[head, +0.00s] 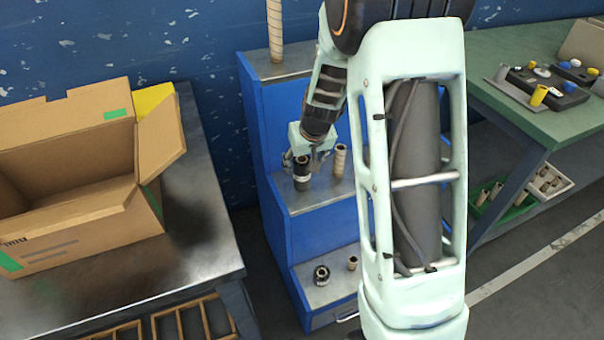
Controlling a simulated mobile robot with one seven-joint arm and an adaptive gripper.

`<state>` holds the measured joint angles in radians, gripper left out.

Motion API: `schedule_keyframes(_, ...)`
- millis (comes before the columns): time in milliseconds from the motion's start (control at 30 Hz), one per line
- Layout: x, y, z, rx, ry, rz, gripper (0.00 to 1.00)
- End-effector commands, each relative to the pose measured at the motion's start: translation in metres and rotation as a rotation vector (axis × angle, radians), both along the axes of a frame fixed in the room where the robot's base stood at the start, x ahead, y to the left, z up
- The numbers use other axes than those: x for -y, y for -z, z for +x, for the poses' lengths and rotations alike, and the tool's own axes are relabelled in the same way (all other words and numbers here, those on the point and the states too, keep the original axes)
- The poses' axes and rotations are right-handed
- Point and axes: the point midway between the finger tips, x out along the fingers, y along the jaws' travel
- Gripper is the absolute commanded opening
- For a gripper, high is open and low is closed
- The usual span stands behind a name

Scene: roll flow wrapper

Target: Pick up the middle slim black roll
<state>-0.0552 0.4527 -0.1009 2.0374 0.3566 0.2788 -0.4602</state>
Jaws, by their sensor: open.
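A slim black roll (302,175) with a pale band stands upright on the metal-topped middle step (318,197) of a blue stepped stand. My gripper (302,161) is at the upper part of this roll, with one finger showing to its left and one to its right. The fingers are open. I cannot tell whether either finger touches the roll. My wrist hides part of the area above it.
A slim tan roll (340,160) stands close to the right of the black roll. A tall tan roll (275,30) stands on the top step. A short black roll (321,275) and a small tan roll (352,263) are on the bottom step. An open cardboard box (85,215) sits on the left table.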

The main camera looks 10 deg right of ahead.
Motion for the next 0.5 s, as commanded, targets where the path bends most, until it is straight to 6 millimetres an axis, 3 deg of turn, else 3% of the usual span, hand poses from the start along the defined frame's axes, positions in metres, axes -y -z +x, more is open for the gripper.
schedule_keyframes(200, -0.002, 0.028, 0.015, -0.003, 0.000, 0.001, 0.55)
schedule_keyframes(500, -0.002, 0.032, 0.017, -0.001, 0.000, 0.000, 0.55)
